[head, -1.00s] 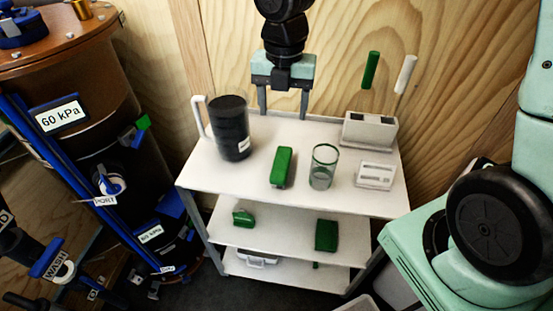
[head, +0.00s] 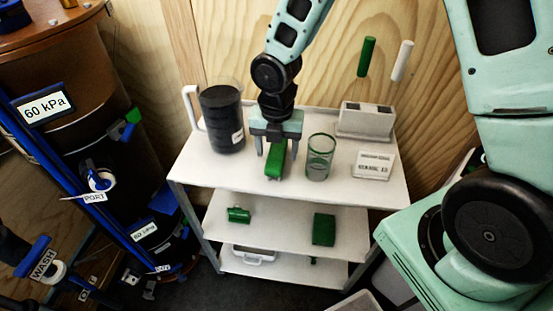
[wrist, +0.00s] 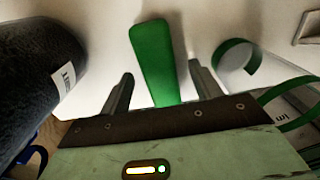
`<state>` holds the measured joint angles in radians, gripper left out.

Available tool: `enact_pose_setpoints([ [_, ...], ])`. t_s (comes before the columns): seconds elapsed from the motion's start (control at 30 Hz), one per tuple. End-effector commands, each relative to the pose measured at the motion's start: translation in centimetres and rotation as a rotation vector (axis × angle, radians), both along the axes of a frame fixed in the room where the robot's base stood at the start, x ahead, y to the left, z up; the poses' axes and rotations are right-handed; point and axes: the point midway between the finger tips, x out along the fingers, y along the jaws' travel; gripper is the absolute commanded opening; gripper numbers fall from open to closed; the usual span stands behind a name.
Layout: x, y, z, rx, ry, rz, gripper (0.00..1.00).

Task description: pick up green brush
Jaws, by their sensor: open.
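The green brush (head: 275,163) lies on the white cart's top shelf, between the dark jug and the clear glass. My gripper (head: 278,158) points down over the brush with its fingers apart, one on each side of it in the picture. In the wrist view the green brush (wrist: 155,60) runs between the two open fingertips (wrist: 160,85) and extends out beyond them. No contact between the fingers and the brush shows. The brush's near end is hidden behind the gripper body in the wrist view.
A dark jug (head: 222,122) stands left of the brush and a green-rimmed glass (head: 319,158) stands close on its right. Green items lie on the shelf (head: 278,226) below.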

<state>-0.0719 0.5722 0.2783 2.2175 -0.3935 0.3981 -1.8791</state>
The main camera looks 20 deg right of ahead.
Motion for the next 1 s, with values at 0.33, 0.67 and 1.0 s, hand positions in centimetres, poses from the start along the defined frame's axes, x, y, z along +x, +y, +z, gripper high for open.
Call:
enact_pose_setpoints([
  [0.33, 0.0, 0.0, -2.0, 0.001, -0.001, 0.001, 0.64],
  [0.67, 0.0, 0.0, -1.9, 0.001, -0.001, 0.001, 0.14],
  [1.0, 0.1, 0.0, -0.6, 0.003, -0.003, -0.001, 0.11],
])
